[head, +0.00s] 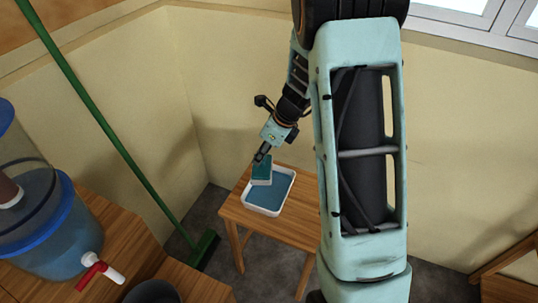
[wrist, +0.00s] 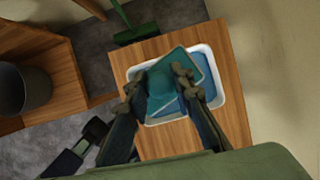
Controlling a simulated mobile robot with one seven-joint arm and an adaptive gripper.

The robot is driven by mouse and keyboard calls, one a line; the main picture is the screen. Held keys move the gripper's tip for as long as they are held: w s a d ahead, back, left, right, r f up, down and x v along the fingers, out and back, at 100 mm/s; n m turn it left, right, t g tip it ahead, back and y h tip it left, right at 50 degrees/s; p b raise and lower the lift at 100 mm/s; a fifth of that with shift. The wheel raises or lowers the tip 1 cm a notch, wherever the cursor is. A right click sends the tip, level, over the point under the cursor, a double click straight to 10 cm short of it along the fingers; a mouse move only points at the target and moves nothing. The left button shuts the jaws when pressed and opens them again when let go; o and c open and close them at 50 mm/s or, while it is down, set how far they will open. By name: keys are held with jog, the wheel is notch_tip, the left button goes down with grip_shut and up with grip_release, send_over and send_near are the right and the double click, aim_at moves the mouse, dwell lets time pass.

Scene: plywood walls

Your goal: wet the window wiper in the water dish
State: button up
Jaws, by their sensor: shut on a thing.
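The water dish (head: 268,209) is a white rectangular tray with blue water in it, standing on a small wooden table. It also shows in the wrist view (wrist: 223,98). The window wiper (head: 262,172) is a teal, flat pad-like piece. My gripper (head: 262,154) is shut on the wiper and holds it over the dish's back left part. In the wrist view the wiper (wrist: 161,88) lies between my two fingers, across the dish. I cannot tell whether its lower edge touches the water.
The small wooden table (head: 233,212) stands near the wall corner. A green broom (head: 120,145) leans at the left. A blue water container with a red tap (head: 92,272) stands on a wooden bench. A dark bucket (wrist: 24,90) is left of the table in the wrist view.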

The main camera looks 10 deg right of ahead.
aim_at(267, 163)
jog(key=d+m, duration=0.1)
jog(key=m, duration=0.1)
jog(key=d+f+m+t+h, duration=0.1)
jog(key=shift+s+d+f+m, duration=0.1)
jog(key=shift+d+f+m, duration=0.05)
jog(key=shift+m, duration=0.25)
notch_tip(267, 163, down, 10)
jog(key=b, duration=0.9)
jog(key=shift+r, duration=0.25)
notch_tip(267, 163, up, 8)
jog(key=p, duration=0.8)
jog(key=shift+f, duration=0.1)
dwell(1.8)
notch_tip(267, 163, up, 4)
jog(key=p, duration=0.4)
dwell(0.4)
